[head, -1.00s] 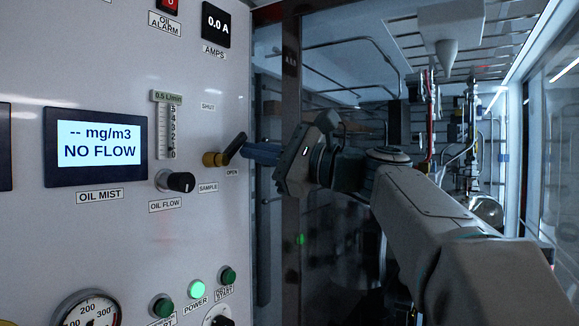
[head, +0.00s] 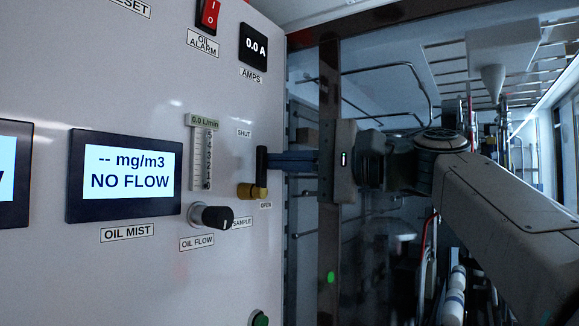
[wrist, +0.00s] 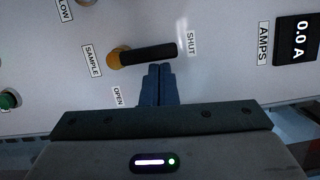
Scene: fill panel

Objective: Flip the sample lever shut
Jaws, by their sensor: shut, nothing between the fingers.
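The sample lever is a black handle (head: 262,168) on a brass valve body (head: 250,191). In the head view the handle stands upright, pointing up toward the SHUT label (head: 244,133). In the wrist view the handle (wrist: 150,53) points at the SHUT label (wrist: 191,44), away from the OPEN label (wrist: 117,97). My gripper (head: 270,161) has its blue fingers together, with nothing between them. In the wrist view its fingertips (wrist: 160,67) are right at the handle's side near its free end; whether they touch cannot be told.
The flow gauge (head: 202,155) reads 0.0 L/min. The oil flow knob (head: 211,216) sticks out left of and below the lever. The oil mist display (head: 125,178) reads NO FLOW. The panel's right edge is close by the lever, with a dark post (head: 329,100) beyond it.

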